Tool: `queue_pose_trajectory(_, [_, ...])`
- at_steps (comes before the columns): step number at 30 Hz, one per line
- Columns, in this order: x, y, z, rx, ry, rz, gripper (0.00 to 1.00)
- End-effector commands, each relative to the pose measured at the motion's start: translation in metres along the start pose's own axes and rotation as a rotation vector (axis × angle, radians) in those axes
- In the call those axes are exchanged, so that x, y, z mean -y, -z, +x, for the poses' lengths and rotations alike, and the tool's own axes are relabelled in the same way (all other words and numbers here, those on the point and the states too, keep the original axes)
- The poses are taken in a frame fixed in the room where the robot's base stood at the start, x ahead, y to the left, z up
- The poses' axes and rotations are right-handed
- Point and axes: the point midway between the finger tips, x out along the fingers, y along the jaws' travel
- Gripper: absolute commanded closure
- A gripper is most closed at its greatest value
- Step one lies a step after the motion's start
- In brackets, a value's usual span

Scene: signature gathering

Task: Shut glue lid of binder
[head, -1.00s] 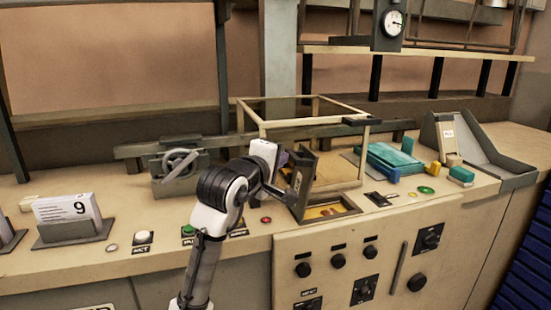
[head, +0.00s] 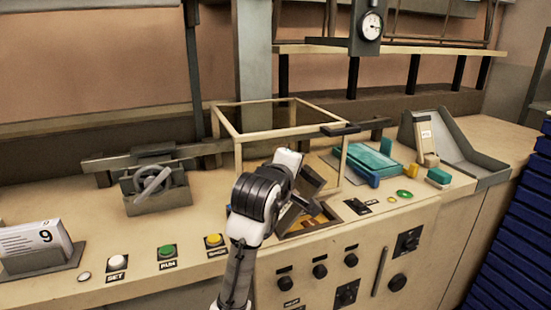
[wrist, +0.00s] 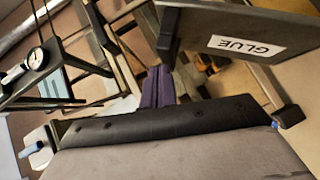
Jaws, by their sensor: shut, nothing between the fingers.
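The glue lid is a dark, thick panel with a white GLUE label. It fills the upper right of the wrist view (wrist: 255,25) and stands raised in the head view (head: 313,176), tilted above the glue well (head: 330,214). The well shows amber inside and is partly covered by my arm. The binder's wooden frame (head: 245,132) stands just behind. My gripper's purple fingers (wrist: 157,88) are together and empty, to the left of the lid in the wrist view. In the head view, my wrist hides the fingers. I cannot tell whether they touch the lid.
A handwheel vise (head: 150,190) stands left of the frame. The green button (head: 166,252) and yellow button (head: 214,240) lie along the front edge. The teal block (head: 372,160) and grey angled holder (head: 455,150) sit to the right.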

Motion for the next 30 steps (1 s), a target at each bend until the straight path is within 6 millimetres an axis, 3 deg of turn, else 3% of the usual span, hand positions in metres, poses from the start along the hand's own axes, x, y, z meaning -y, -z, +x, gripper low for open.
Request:
queue_pose_trajectory(15, [0.014,-0.064,0.054,0.004,0.002,-0.002,1.0])
queue_pose_trajectory(30, [0.045,-0.096,0.089,0.0,0.001,-0.001,1.0])
